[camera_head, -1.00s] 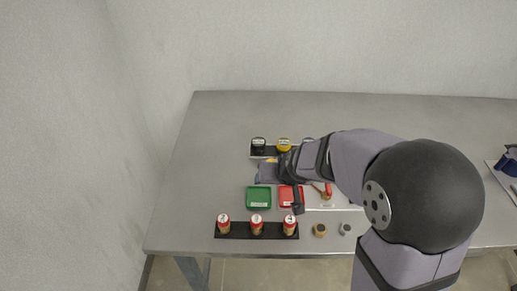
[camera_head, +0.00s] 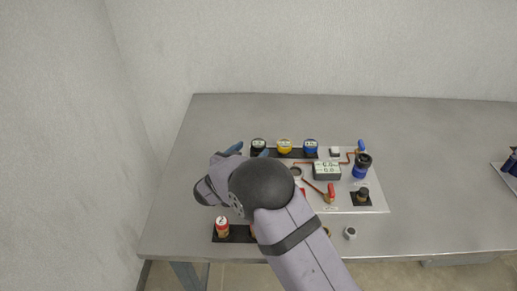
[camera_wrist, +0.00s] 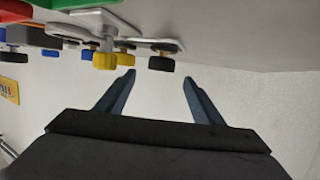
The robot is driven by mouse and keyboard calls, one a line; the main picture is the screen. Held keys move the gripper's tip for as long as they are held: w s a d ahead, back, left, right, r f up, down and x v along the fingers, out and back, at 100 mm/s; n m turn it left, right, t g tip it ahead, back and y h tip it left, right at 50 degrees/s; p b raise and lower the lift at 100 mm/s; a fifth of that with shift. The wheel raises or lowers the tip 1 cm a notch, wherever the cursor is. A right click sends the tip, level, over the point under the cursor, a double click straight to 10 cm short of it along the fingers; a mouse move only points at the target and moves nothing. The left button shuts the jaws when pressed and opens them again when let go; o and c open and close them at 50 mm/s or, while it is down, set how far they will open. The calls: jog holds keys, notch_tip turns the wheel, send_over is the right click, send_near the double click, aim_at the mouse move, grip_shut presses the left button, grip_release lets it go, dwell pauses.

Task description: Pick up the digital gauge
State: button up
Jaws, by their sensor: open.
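Three round gauges stand in a row at the back of the board in the head view: a black one (camera_head: 258,144), a yellow one (camera_head: 284,145) and a blue one (camera_head: 311,146), each with a pale face. A grey box with a number display (camera_head: 327,170) sits on the board to their right. I cannot tell which of these is the digital gauge. My gripper (camera_head: 249,151) is open and empty, its blue fingers close to the black gauge. In the wrist view the open fingers (camera_wrist: 157,77) show, with a black round part (camera_wrist: 161,64) just ahead between them.
The board holds a red-handled valve (camera_head: 329,192) and a blue and black cylinder (camera_head: 362,166). A red-topped can (camera_head: 222,226) and a grey nut (camera_head: 350,233) are near the front edge. The table's back strip (camera_head: 400,120) is clear.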

aim_at(259, 142)
jog(key=shift+p+x, duration=1.15)
jog(key=shift+x, duration=2.5)
jog(key=shift+a+f, duration=0.1)
jog(key=shift+a, duration=0.05)
jog(key=shift+c, duration=0.3)
jog(key=c, duration=1)
jog(key=shift+c, duration=1.2)
